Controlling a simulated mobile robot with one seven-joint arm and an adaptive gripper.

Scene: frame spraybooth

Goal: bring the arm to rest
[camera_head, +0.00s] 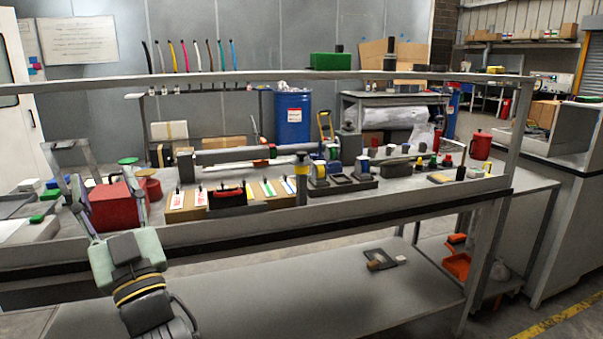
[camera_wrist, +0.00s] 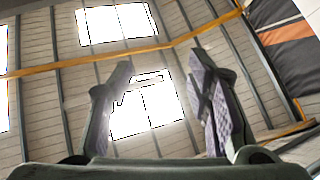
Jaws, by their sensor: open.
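My gripper (camera_head: 101,178) is at the lower left of the head view, pointing up in front of the bench. Its two fingers stand apart, with a red box (camera_head: 112,206) showing behind them. In the wrist view my gripper (camera_wrist: 161,68) is open with nothing between the fingers. I cannot tell from the head view how far the fingers are from the bench edge.
A blue drum (camera_head: 292,118) stands behind. A grey cabinet (camera_head: 560,210) is at right.

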